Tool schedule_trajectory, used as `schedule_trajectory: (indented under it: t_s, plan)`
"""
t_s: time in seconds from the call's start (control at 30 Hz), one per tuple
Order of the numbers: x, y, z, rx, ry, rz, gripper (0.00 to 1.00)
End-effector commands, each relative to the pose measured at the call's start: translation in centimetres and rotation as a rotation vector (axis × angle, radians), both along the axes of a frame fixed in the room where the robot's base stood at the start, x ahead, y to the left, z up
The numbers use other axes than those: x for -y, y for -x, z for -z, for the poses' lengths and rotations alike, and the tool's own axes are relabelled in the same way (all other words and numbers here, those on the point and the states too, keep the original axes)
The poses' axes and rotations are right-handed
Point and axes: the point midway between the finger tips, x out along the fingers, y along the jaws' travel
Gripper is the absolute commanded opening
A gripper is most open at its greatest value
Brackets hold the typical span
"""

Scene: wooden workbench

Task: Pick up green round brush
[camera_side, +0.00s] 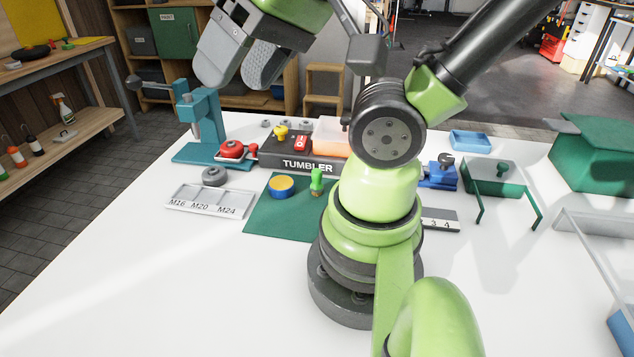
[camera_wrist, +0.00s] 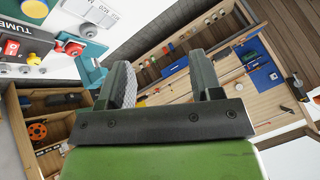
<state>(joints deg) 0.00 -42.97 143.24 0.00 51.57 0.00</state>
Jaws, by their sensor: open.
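The green round brush (camera_side: 317,180) stands upright on a dark green mat (camera_side: 262,222) in the side view, with its green handle up and a tan lower end on the mat. My gripper (camera_side: 240,78) is open and empty, high above the bench at the upper left, well away from the brush. In the wrist view the gripper (camera_wrist: 161,75) shows two spread fingers with nothing between them. A green thing is cut off at that view's top left corner; I cannot tell whether it is the brush.
A yellow-topped blue tin (camera_side: 281,186) sits left of the brush on the mat. The TUMBLER box (camera_side: 305,165) stands behind, a teal press (camera_side: 205,120) at the left. A labelled grey tray (camera_side: 210,200) lies left of the mat. The front left bench is clear.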

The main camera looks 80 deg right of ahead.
Motion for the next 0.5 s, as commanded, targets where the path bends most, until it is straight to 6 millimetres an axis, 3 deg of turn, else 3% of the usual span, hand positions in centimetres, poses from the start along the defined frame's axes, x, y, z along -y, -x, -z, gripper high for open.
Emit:
schedule_trajectory:
  t_s: [0.27, 0.37, 0.5]
  plan:
    - [0.4, -0.3, 0.2, -0.011, 0.013, 0.009, 0.59]
    - [1.7, -1.5, 1.0, -0.053, 0.057, 0.039, 0.59]
    - [5.9, -3.6, 3.6, -0.169, 0.154, 0.092, 0.59]
